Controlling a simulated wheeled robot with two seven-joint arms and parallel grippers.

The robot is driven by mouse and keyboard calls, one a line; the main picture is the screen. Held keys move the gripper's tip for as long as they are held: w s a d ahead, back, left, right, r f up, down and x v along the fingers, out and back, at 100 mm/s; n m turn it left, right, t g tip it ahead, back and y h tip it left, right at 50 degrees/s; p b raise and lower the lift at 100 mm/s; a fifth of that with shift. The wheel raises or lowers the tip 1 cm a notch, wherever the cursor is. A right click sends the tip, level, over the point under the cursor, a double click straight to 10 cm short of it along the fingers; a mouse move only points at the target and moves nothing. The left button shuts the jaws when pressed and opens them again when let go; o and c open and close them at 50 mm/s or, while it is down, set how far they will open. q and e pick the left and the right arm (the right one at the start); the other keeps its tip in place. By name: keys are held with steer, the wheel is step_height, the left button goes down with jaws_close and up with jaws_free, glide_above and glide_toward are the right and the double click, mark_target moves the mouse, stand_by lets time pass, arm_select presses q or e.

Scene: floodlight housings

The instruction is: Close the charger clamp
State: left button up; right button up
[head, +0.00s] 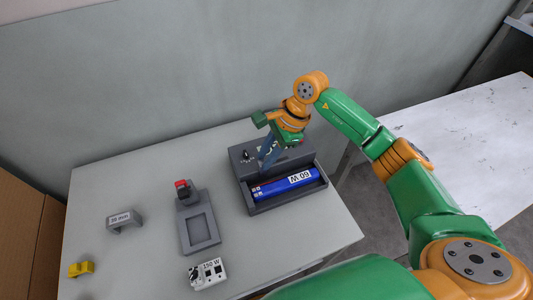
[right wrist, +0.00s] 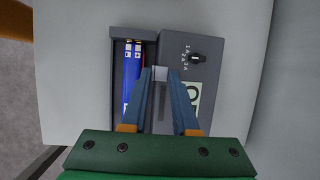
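The charger (head: 273,205) is a dark grey box at the right of the table, with a blue "60 W" battery (head: 287,185) lying in its trough. Its panel has a black knob (right wrist: 195,59) and a slot. A small light grey block (right wrist: 161,74), perhaps the clamp's slider, sits at the slot's far end in the right wrist view. My right gripper (head: 267,156) points down over the charger. Its blue fingers (right wrist: 161,81) stand apart on either side of the block; I cannot tell whether they touch it. My left gripper is not in view.
A grey fixture (head: 201,233) with a red-topped part (head: 182,187) stands mid-table. A white "150 W" box (head: 207,273), a grey marked block (head: 124,221) and a yellow piece (head: 81,269) lie to the left. The table's far left is clear; a wall stands behind.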

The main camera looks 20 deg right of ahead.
jaws_close()
